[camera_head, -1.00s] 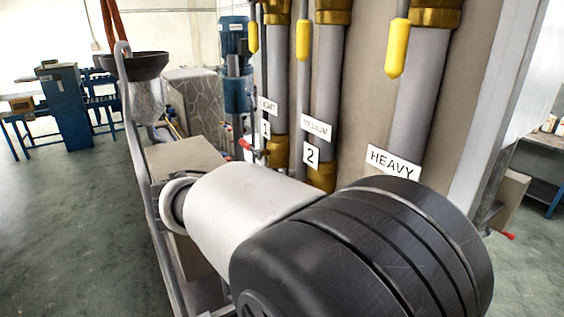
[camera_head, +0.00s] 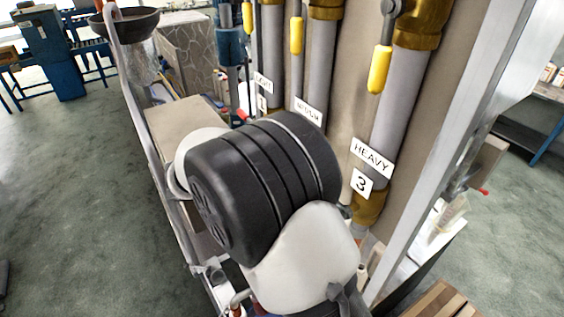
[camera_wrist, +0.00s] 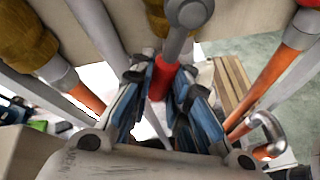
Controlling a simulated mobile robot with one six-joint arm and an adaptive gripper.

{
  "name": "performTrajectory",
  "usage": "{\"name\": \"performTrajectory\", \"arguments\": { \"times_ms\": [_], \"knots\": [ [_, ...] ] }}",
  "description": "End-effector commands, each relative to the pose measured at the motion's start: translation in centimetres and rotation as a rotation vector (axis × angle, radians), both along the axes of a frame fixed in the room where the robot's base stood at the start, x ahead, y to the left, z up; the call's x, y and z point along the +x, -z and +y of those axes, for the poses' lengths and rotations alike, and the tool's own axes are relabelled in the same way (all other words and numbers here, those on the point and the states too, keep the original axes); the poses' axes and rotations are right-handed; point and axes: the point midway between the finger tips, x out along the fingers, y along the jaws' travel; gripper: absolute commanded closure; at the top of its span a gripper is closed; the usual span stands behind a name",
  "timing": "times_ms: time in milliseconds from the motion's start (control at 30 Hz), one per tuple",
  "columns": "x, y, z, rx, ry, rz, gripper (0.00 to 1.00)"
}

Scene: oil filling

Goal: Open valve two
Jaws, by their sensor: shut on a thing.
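My gripper (camera_wrist: 160,100) is shut on a red lever handle (camera_wrist: 160,78) in the wrist view, with blue-padded fingers on both sides of it. The handle hangs from a grey metal lever arm (camera_wrist: 187,25). In the head view, my arm covers the gripper and this handle. The middle pipe (camera_head: 320,75) carries the sign "MEDIUM" (camera_head: 308,110), partly covered by my arm; its number plate is hidden. A yellow handle (camera_head: 297,35) hangs beside this pipe. I cannot tell from the wrist view alone which pipe the held lever belongs to.
The "LIGHT" pipe (camera_head: 272,65) stands to the left and the "HEAVY" pipe (camera_head: 400,110), numbered 3, to the right. Another yellow handle (camera_head: 379,68) hangs near it. A black funnel (camera_head: 125,20) stands at the left. A wooden slatted surface (camera_head: 440,303) lies lower right.

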Motion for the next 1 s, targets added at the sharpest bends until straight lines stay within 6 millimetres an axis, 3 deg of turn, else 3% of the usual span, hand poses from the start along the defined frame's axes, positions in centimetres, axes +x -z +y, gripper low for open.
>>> {"name": "performTrajectory", "arguments": {
  "times_ms": [800,833,1000],
  "knots": [
    [-0.74,0.3,-0.54,-0.072,0.0,0.104,1.0],
    [-0.74,0.3,-0.54,-0.071,0.001,0.103,0.83],
    [-0.73,0.3,-0.53,-0.071,0.001,0.103,0.72]
  ]
}}
